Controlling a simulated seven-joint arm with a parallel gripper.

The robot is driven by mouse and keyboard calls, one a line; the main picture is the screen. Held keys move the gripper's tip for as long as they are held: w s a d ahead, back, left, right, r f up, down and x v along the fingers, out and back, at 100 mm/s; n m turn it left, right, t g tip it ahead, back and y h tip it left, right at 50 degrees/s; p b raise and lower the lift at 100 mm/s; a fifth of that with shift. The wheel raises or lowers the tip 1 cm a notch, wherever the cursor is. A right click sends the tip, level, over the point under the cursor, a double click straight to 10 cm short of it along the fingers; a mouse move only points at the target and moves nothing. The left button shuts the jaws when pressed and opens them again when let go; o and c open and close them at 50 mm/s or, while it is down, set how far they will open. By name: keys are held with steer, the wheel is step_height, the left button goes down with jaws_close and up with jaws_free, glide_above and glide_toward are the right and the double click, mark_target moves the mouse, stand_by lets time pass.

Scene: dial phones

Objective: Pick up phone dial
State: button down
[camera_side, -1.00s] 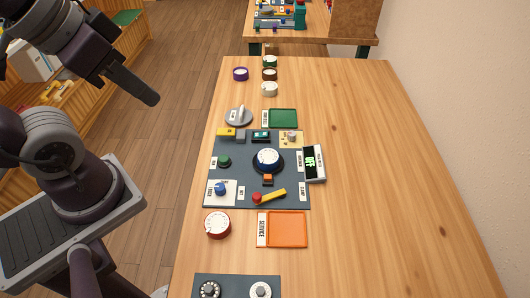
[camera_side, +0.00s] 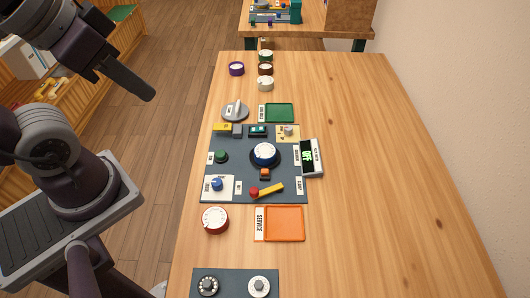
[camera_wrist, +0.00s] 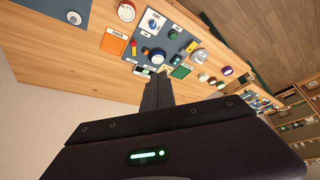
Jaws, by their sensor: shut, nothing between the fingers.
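A round dial with a white face and blue rim (camera_side: 264,152) sits on a dark round base in the middle of the grey panel; it also shows in the wrist view (camera_wrist: 157,57). A red-rimmed white dial (camera_side: 215,220) lies on the bare table in front of the panel. A dark panel (camera_side: 235,288) at the near edge bears two more dials. Which one the task means I cannot tell. My gripper (camera_side: 150,97) is shut and empty, raised left of the table, apart from all of them. Its closed fingers (camera_wrist: 157,92) show in the wrist view.
An orange tray (camera_side: 300,225) is near the front, and a green tray (camera_side: 292,112) is behind the panel. Purple (camera_side: 236,69), brown (camera_side: 265,69) and cream (camera_side: 265,84) round pieces stand further back. A small display (camera_side: 311,157) stands at the panel's right. The table's right side is clear.

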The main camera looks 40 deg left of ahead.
steer(key=shift+c, duration=2.3)
jaws_free()
